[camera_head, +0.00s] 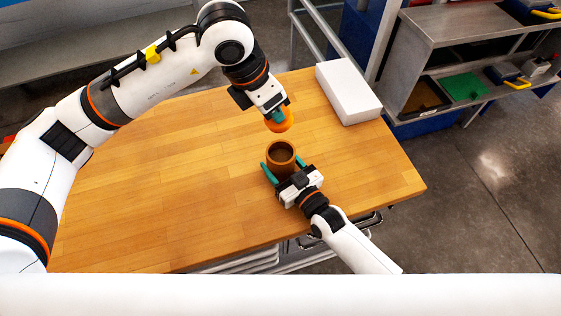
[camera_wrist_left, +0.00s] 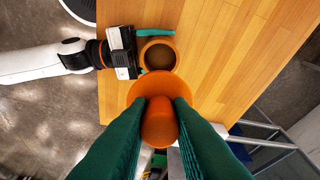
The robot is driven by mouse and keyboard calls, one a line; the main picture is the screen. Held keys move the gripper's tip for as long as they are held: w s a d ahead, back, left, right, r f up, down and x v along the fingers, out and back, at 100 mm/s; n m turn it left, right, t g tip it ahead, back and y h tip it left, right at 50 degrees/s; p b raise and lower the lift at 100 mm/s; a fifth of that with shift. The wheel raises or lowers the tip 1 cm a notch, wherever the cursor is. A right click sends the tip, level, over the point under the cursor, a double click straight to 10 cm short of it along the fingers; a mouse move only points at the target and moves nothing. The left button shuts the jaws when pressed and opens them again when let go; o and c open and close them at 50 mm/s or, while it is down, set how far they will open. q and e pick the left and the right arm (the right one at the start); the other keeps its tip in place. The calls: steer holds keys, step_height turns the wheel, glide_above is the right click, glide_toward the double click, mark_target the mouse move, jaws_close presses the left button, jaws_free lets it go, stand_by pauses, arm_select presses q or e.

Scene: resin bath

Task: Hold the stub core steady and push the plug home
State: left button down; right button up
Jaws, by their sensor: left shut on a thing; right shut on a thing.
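The stub core (camera_head: 281,156) is an orange-brown hollow cylinder standing upright on the wooden table, with its dark open mouth facing up. My right gripper (camera_head: 271,172) is shut on it, its teal fingers on either side. The core also shows in the left wrist view (camera_wrist_left: 158,54). The plug (camera_head: 281,121) is orange, with a wide round head and a narrower grip. My left gripper (camera_head: 279,112) is shut on the plug, above the table and apart from the core, farther back. In the left wrist view the plug (camera_wrist_left: 159,122) sits between the green fingers (camera_wrist_left: 159,108).
A white box (camera_head: 347,91) lies at the table's back right corner. The wooden tabletop (camera_head: 150,190) is clear to the left. A metal shelf (camera_head: 465,75) with trays stands beyond the table at right.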

stand_by(0.3)
arm_select(q)
steer(key=f+n+y, duration=0.1)
steer(key=d+f+n+g+y, duration=0.1)
steer(key=shift+w+d+f+n, duration=0.1)
steer(key=shift+w+d+n, duration=0.05)
steer(key=shift+w+n, duration=0.2)
steer(key=shift+w+d+f+n+g+y, duration=0.1)
steer(key=shift+d+f+n+g+y, duration=0.05)
steer(key=shift+f+n+g+y, duration=0.15)
steer(key=shift+w+d+f+n+g+y, duration=0.1)
steer(key=shift+f+n+g+y, duration=0.1)
steer(key=shift+f+n+y, duration=0.2)
arm_select(e)
steer(key=shift+d, duration=0.1)
arm_select(q)
step_height(320, 180, down, 5)
glide_above(281, 158)
steer(key=shift+f, duration=2.3)
steer(key=shift+f, duration=0.15)
steer(key=c, duration=1.3)
jaws_free()
